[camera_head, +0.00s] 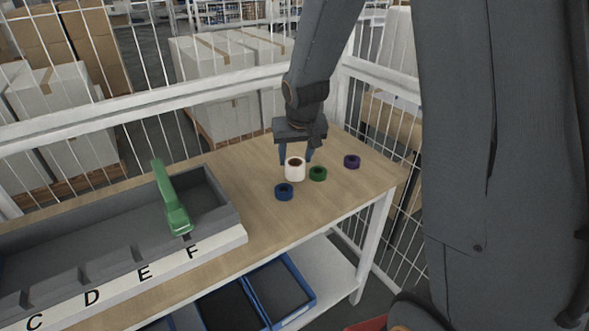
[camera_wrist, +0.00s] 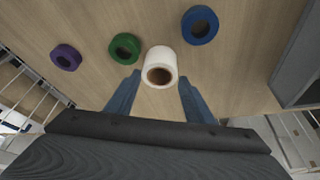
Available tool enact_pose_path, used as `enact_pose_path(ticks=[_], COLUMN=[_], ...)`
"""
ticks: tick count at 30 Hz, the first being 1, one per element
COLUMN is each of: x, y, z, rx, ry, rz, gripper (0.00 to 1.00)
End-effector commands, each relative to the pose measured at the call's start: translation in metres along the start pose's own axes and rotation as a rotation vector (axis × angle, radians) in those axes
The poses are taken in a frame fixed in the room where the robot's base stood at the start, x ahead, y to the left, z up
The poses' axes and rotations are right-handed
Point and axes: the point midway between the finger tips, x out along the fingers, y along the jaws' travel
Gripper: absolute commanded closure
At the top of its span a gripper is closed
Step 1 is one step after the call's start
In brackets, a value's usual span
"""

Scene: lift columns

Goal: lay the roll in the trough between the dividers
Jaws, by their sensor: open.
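A white roll (camera_head: 294,172) with a brown core stands upright on the wooden table, near its right end. My gripper (camera_head: 296,156) is above and just behind it, pointing down, open and empty. In the wrist view the roll (camera_wrist: 161,55) lies ahead of and between the tips of my gripper (camera_wrist: 159,79); I cannot tell if they touch. The long grey trough (camera_head: 222,194) is on the left of the table, with low dividers along its front and letters C, D, E and F on a white strip. A green object (camera_head: 171,200) sits across it near F.
Blue (camera_head: 284,191), green (camera_head: 317,173) and purple (camera_head: 352,161) rings lie around the white roll. Blue-edged bins (camera_head: 281,290) are on the shelf below. A white mesh fence runs behind the table. Bare tabletop separates the rings from the trough.

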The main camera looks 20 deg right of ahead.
Motion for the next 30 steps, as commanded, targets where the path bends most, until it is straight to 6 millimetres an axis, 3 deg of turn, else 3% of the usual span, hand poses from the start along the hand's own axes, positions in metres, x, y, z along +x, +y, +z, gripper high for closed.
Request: enact_pose_path(ticks=[9,18,24,30], x=[0.036,0.039,0.039,0.039], y=[0.001,0.001,0.001,0.001], z=[0.004,0.004,0.004,0.004], rx=[0.001,0.000,0.000,0.000], ry=[-0.003,-0.001,-0.001,-0.001], rz=[-0.001,-0.001,-0.001,-0.001], gripper=[0.52,0.52,0.83,0.83])
